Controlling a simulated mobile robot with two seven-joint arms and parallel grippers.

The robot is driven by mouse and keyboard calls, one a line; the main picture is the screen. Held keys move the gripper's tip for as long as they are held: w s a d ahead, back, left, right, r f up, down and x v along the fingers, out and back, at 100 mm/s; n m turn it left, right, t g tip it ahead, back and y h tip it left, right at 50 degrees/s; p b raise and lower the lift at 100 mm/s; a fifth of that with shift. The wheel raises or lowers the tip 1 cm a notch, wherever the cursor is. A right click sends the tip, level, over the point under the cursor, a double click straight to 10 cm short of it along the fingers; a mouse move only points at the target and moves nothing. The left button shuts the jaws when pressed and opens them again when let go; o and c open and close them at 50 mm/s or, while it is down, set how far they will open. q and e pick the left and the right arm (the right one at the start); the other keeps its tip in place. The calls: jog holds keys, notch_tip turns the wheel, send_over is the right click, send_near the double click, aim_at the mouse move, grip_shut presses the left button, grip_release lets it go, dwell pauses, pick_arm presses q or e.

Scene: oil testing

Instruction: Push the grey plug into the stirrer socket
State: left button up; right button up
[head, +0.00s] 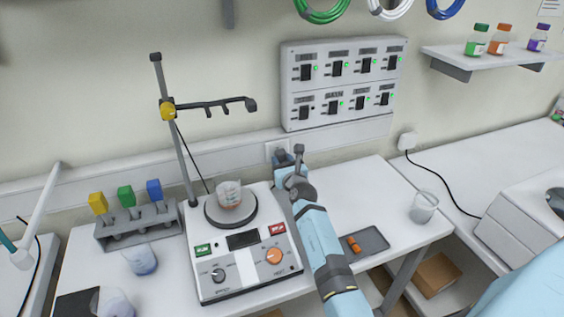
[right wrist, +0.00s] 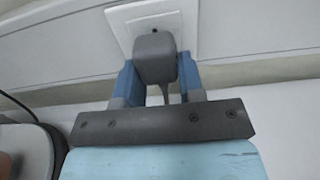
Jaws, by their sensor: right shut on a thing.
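The grey plug (right wrist: 155,58) is between the two blue fingers of my right gripper (right wrist: 158,80), which is shut on it. In the right wrist view the plug is right in front of the white wall socket (right wrist: 116,24); one dark hole of the socket shows above it. I cannot tell whether the plug touches the socket. In the head view my right gripper (head: 284,157) is at the socket (head: 270,147) behind the stirrer (head: 250,242), and the arm hides part of it. My left gripper is not in view.
A beaker (head: 229,195) stands on the stirrer plate, beside a stand with a clamp (head: 215,105). A rack (head: 140,226) with coloured-top items is at the left. A small grey tray (head: 372,241) and an empty beaker (head: 423,207) are right of my arm. A switch panel (head: 343,80) hangs above.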

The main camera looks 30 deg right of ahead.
jog(key=shift+r+p, duration=0.1)
jog(key=shift+p, duration=0.2)
jog(key=shift+w+d, duration=0.15)
jog(key=shift+w, duration=0.35)
dwell(0.6)
jog(key=o, duration=0.9)
jog(key=shift+o, duration=0.2)
jog(key=p+v, duration=0.3)
jog(key=v, duration=0.3)
jog(key=shift+s+r+p, duration=0.15)
jog(key=shift+s+p, duration=0.05)
jog(key=shift+p, duration=0.2)
jog(key=p, duration=0.2)
send_near(282, 161)
jog(key=shift+s+f, duration=0.2)
jog(key=shift+s, duration=1.05)
